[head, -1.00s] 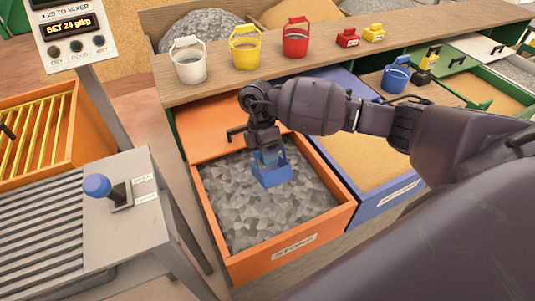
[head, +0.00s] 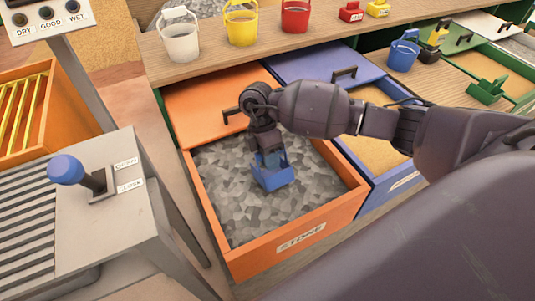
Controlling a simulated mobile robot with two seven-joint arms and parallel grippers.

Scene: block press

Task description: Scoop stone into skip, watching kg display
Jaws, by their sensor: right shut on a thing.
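My right gripper (head: 266,147) is shut on a blue scoop (head: 274,176), with the jaws pointing down. The scoop is at the surface of the grey stone (head: 225,200) inside the open orange bin labelled STONE (head: 300,239). I cannot tell whether the scoop holds any stone or how deep its lip sits. My left gripper is not in view. No kg display can be read; only the button part of a panel (head: 47,16) shows at the top left. I cannot make out which thing is the skip.
A blue-sided bin of sand (head: 375,167) adjoins on the right. Behind is a wooden shelf with white (head: 180,40), yellow (head: 241,25) and red (head: 295,18) buckets. A lever with a blue knob (head: 66,170) stands on a grey stand at left. A blue bucket (head: 403,52) is at right.

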